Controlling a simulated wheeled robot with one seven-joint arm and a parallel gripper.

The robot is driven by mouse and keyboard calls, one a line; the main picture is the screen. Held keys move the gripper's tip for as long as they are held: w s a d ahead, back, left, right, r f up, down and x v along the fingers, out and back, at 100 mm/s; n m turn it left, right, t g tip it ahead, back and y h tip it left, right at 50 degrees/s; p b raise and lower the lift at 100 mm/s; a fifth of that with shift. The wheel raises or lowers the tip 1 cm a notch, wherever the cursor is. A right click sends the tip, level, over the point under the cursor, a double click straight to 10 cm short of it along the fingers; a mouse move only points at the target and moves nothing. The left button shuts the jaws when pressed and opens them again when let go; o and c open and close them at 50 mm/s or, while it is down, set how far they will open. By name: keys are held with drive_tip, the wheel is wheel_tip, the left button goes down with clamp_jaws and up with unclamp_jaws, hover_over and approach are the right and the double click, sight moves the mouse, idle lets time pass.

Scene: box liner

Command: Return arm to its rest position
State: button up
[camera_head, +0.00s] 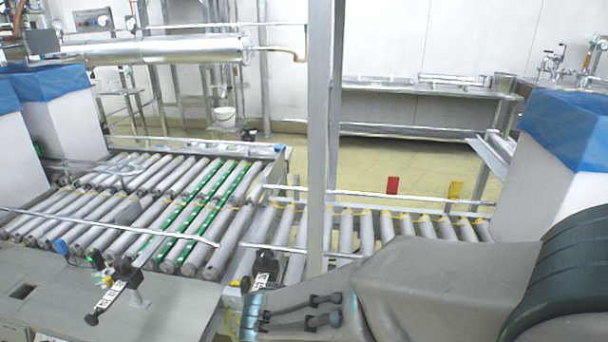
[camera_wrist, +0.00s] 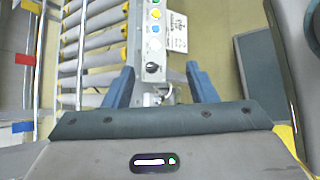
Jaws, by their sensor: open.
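My gripper (camera_wrist: 159,68) shows in the wrist view. Its two blue fingers are spread apart and nothing is held between them. Beyond the fingers is a grey control panel (camera_wrist: 148,40) with coloured buttons and a black knob, beside conveyor rollers (camera_wrist: 98,58). In the head view my grey arm reaches across the lower right, and the gripper's fingers are not visible there. A white box with a blue liner (camera_head: 580,125) stands at the right, partly behind my arm. Another blue-lined white box (camera_head: 65,115) stands at the left, with a third cut off by the left edge.
A roller conveyor (camera_head: 150,205) with green strips fills the left middle, and a narrower one (camera_head: 365,230) runs right. A metal post (camera_head: 320,130) rises between them. A steel bench (camera_head: 420,90) stands along the back wall. Open yellowish floor (camera_head: 400,160) lies before it.

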drive_tip(key=s+d+r+m+y+p, duration=0.1)
drive_tip(key=d+r+m+y+p, duration=0.1)
drive_tip(key=r+m+y+p, duration=0.1)
drive_tip(key=d+r+m+y+p, duration=0.1)
drive_tip(key=r+m+y+p, duration=0.2)
drive_tip(key=r+m+p, duration=0.2)
drive_tip(key=s+d+r+m+g+y+p, duration=0.1)
drive_tip(key=d+r+m+y+p, duration=0.1)
drive_tip(key=r+m, duration=0.5)
drive_tip(key=shift+s+d+r+y+p, duration=0.35)
drive_tip(key=shift+r+p, duration=0.25)
drive_tip(key=shift+p, duration=0.3)
drive_tip(key=shift+a, duration=0.1)
idle(0.6)
